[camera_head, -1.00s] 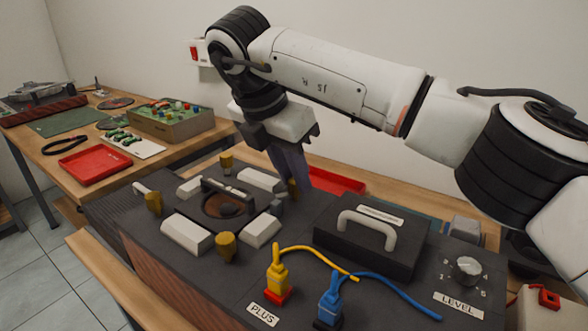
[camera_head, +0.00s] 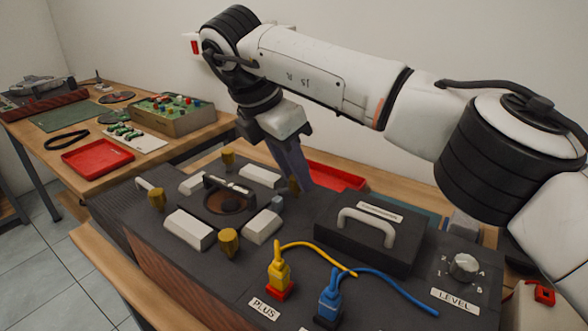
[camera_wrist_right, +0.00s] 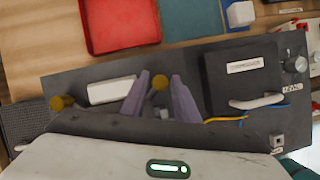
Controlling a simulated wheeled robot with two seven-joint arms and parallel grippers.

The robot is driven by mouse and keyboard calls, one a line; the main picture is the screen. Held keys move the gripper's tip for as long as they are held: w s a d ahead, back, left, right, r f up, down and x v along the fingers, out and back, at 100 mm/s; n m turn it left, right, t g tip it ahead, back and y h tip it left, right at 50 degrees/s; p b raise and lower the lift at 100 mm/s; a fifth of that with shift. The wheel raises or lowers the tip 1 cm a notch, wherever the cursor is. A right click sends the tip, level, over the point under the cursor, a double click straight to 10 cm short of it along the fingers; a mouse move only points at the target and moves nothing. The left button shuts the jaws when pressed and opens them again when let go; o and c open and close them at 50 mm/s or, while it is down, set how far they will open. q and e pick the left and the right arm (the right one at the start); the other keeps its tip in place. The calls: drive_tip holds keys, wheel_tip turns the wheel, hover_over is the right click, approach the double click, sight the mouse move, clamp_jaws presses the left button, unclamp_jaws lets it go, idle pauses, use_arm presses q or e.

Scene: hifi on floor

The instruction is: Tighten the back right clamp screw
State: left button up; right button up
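The back right clamp screw (camera_head: 294,186) is a brass-coloured knob on the dark deck of the hifi unit, partly hidden behind my right gripper's fingers in the head view. In the right wrist view the screw (camera_wrist_right: 160,90) shows between the two purple fingers. My right gripper (camera_head: 292,180) points down at it; in the wrist view the gripper (camera_wrist_right: 160,80) is open, with one finger on each side of the screw. I cannot tell whether either finger touches it. Similar brass screws stand at back left (camera_head: 228,158), far left (camera_head: 156,199) and front (camera_head: 228,242). My left gripper is out of view.
White blocks (camera_head: 188,230) surround the round brown well (camera_head: 230,206). A black box with a handle (camera_head: 367,222) stands to the right. Yellow (camera_head: 279,275) and blue (camera_head: 330,296) plugs stand in front. A red tray (camera_head: 335,176) lies behind the unit.

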drive_tip(key=shift+o, duration=0.9)
